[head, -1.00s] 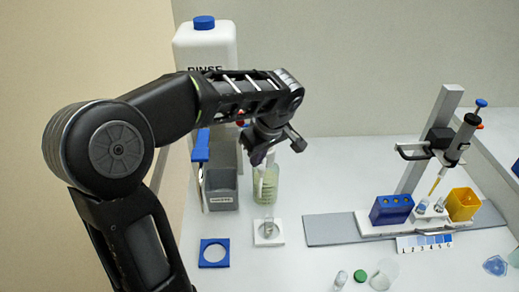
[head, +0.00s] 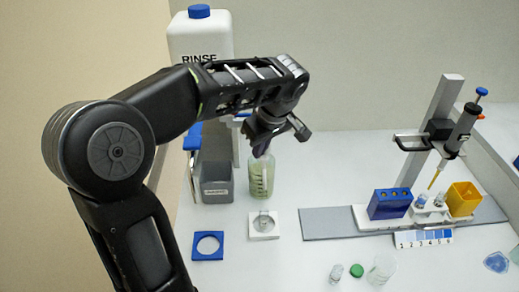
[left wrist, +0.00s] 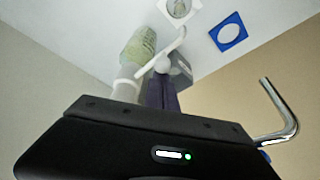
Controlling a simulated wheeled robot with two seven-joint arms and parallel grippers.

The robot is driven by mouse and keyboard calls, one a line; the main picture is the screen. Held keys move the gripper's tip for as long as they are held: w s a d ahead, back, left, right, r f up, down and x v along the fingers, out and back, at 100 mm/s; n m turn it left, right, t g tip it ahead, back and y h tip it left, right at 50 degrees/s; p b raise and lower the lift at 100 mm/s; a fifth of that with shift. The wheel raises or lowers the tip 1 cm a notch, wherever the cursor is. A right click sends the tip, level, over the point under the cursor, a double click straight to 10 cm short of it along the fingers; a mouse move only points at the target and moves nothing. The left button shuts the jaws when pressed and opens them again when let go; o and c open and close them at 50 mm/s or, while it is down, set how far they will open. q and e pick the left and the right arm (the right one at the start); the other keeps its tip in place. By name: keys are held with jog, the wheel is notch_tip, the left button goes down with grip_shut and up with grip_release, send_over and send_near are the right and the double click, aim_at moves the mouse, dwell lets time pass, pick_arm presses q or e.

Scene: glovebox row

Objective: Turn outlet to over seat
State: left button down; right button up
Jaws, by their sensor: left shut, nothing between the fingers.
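A clear bottle with pale green liquid (head: 261,180) stands behind a white square seat (head: 254,233) that holds a small clear vessel (head: 264,219). In the left wrist view the bottle (left wrist: 138,47) has a thin white curved outlet (left wrist: 174,50) on its top, reaching toward the seat (left wrist: 196,5) side. My left gripper (head: 262,149) is at the bottle's top, shut and empty, and hides the outlet in the head view. In the left wrist view its dark purple fingers (left wrist: 162,95) are right beside the outlet; contact cannot be told. My right gripper is not in view.
A blue square frame (head: 208,246) lies left of the seat. A grey bin (head: 217,188) and a large white RINSE container (head: 200,38) stand behind. At right are a pipette stand (head: 437,130), blue rack (head: 391,203) and yellow box (head: 464,198). Small vessels stand at front.

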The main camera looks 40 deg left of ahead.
pick_arm(q)
jog(key=shift+w+d+f, duration=0.1)
jog(key=shift+d, duration=0.15)
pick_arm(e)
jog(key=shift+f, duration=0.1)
